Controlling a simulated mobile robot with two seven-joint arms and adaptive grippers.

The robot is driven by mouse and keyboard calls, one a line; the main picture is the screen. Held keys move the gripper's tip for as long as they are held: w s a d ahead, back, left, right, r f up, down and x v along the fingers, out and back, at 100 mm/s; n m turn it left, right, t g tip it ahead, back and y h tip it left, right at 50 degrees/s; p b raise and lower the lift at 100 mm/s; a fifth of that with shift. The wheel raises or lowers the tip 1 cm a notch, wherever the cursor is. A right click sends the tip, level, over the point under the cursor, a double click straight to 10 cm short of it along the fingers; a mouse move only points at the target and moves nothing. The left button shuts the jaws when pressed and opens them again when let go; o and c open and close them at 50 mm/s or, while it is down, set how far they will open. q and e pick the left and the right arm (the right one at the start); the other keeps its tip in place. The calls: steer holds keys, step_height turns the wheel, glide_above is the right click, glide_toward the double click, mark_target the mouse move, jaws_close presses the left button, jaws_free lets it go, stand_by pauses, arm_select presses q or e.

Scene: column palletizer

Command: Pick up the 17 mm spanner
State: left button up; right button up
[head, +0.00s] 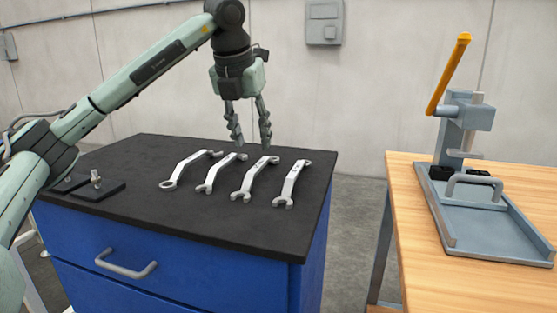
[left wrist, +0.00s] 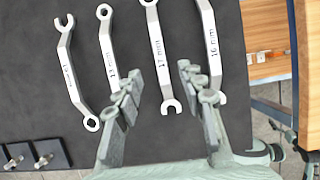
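The 17 mm spanner (head: 255,179) is the third from the left in a row of grey spanners on the black cabinet top. In the left wrist view its "17 mm" mark is readable on the shaft (left wrist: 158,50), with its open jaw at the bottom and its upper end cut off by the frame. My left gripper (head: 252,143) points down above the row, open and empty, apart from the spanners. In the left wrist view the 17 mm spanner appears between the two fingers (left wrist: 159,72). My right gripper is not in view.
A dark block with studs (head: 97,188) sits at the cabinet's left. A wooden bench (head: 420,270) with an orange-levered press (head: 465,115) stands right, across a gap.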

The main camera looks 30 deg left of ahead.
mark_target(259, 165)
arm_select(q)
steer(key=shift+w+f, duration=0.15)
steer(key=shift+w, duration=0.15)
steer(key=shift+x, duration=1.15)
steer(key=x, duration=0.4)
steer(key=shift+a+f, duration=0.15)
steer(key=shift+f, duration=0.2)
steer(key=shift+w, duration=0.1)
jaws_close()
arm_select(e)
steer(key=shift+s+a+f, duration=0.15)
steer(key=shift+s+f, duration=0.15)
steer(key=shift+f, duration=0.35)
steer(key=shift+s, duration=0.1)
